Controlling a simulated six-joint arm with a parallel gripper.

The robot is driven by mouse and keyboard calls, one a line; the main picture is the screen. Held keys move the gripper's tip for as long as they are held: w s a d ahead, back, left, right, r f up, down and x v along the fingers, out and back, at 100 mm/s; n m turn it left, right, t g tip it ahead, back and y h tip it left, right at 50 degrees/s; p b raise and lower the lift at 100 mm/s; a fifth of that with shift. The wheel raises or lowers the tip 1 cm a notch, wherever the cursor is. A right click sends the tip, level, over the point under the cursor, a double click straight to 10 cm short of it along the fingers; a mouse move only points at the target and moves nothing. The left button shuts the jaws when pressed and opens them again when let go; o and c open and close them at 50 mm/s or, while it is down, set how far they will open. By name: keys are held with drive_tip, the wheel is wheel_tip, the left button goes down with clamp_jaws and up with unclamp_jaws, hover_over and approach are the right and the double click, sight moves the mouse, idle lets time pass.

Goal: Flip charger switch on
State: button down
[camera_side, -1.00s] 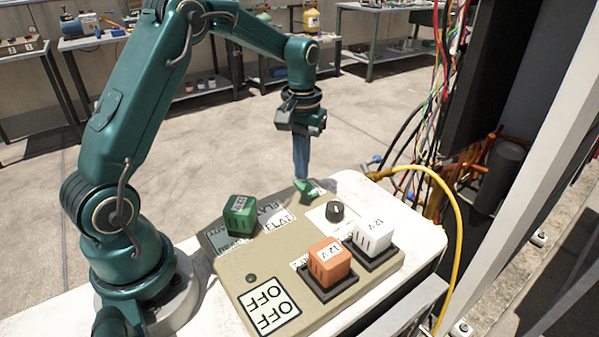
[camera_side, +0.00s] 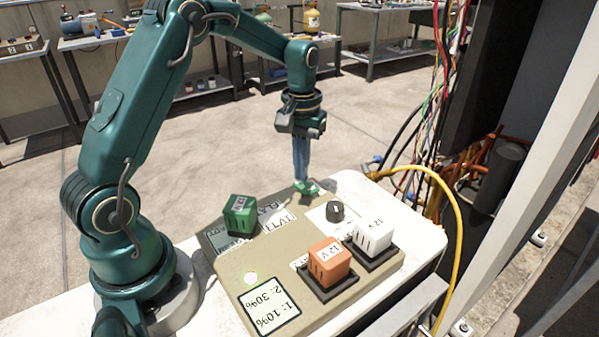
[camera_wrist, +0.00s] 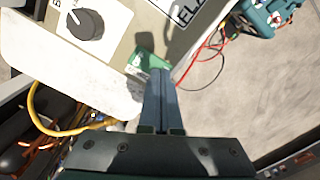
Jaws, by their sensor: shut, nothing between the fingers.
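The charger (camera_side: 238,268) is a beige box on a white bench. Its green switch (camera_side: 309,189) sits at the far edge; it also shows in the wrist view (camera_wrist: 150,64). My gripper (camera_side: 303,183) is shut and empty, its fingertips at the switch and partly covering it. The charger's display (camera_side: 271,306) reads "1: 10%" and "2: 30%", and a small lamp (camera_side: 250,279) beside it is lit white. An orange 12 V battery (camera_side: 329,262) and a white 12 V battery (camera_side: 373,236) stand in black bays on the charger.
A green battery (camera_side: 240,215) stands on a grey pad near labels reading "FLAT". A dark knob (camera_side: 335,210) is right of my gripper, and it shows in the wrist view (camera_wrist: 86,24). A yellow cable (camera_side: 450,205) and loose wires hang at the right.

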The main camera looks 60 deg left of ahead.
wheel_tip(320, 180, up, 6)
drive_tip(key=shift+r, duration=0.2)
idle(0.5)
wheel_tip(320, 180, up, 6)
drive_tip(key=m+t, duration=0.1)
drive_tip(key=t, duration=0.1)
hover_over(301, 183)
drive_tip(key=s+d, duration=0.2)
drive_tip(key=d, duration=0.1)
drive_tip(key=s+d+r+m+t, duration=0.1)
drive_tip(key=s+d+r+m, duration=0.15)
drive_tip(key=s+d, duration=0.2)
drive_tip(key=s+d+f+m+t, duration=0.2)
drive_tip(key=s+f, duration=0.3)
drive_tip(key=s, duration=0.5)
drive_tip(key=shift+s+d+f+t, duration=0.15)
drive_tip(key=shift+s+t, duration=0.05)
drive_tip(key=shift+t, duration=0.1)
drive_tip(key=shift+m, duration=0.25)
